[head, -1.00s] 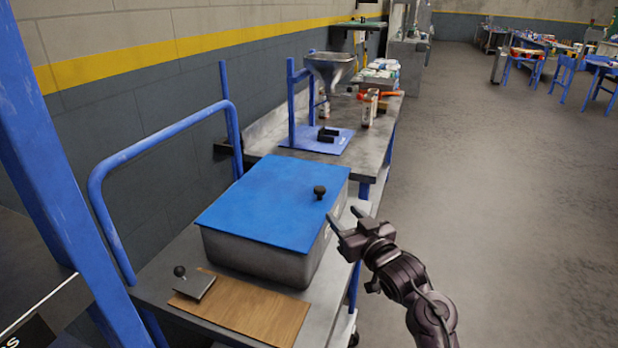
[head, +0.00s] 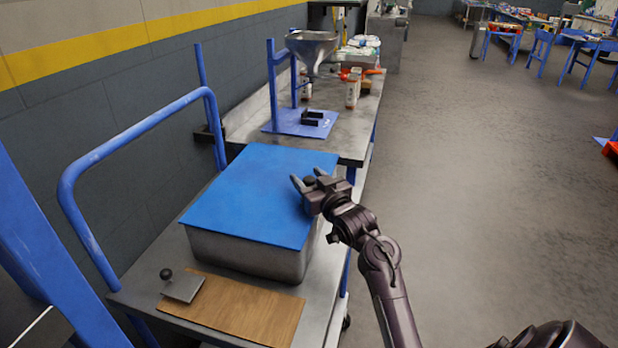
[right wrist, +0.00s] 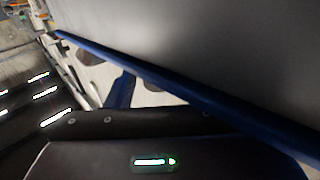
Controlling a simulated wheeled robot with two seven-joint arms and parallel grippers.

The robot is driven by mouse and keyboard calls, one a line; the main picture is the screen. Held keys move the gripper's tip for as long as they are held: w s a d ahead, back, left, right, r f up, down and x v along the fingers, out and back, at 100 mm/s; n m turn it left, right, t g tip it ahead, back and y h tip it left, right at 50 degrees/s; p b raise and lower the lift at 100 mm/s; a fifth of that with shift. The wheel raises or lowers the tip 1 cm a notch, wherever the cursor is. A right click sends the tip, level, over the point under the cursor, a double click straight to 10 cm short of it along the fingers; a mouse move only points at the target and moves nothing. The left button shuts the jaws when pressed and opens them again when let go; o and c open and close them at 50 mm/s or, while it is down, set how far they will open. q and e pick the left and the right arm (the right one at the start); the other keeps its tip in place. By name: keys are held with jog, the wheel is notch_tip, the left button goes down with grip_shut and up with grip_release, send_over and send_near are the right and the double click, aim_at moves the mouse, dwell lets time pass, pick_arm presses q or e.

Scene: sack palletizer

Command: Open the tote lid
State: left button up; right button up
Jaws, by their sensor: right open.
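The grey tote (head: 245,257) stands on a cart with its blue lid (head: 255,195) lying flat and closed on top. The lid's black knob (head: 309,181) is near its right edge, partly hidden by my gripper. My right gripper (head: 308,178) is open at the lid's right edge, its two fingers apart on either side of the knob. I cannot tell whether they touch it. The right wrist view is dark and close; a blue edge runs diagonally across it, and the knob cannot be made out there. My left gripper is out of view.
A wooden board (head: 245,308) and a small metal plate with a ball knob (head: 183,286) lie in front of the tote. The cart's blue handle rail (head: 130,140) rises at the left. A bench with a funnel (head: 313,50) stands behind.

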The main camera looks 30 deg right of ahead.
jog(key=shift+c, duration=0.2)
grip_shut()
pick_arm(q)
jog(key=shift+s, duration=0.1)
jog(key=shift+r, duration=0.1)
pick_arm(e)
jog(key=shift+r, duration=0.1)
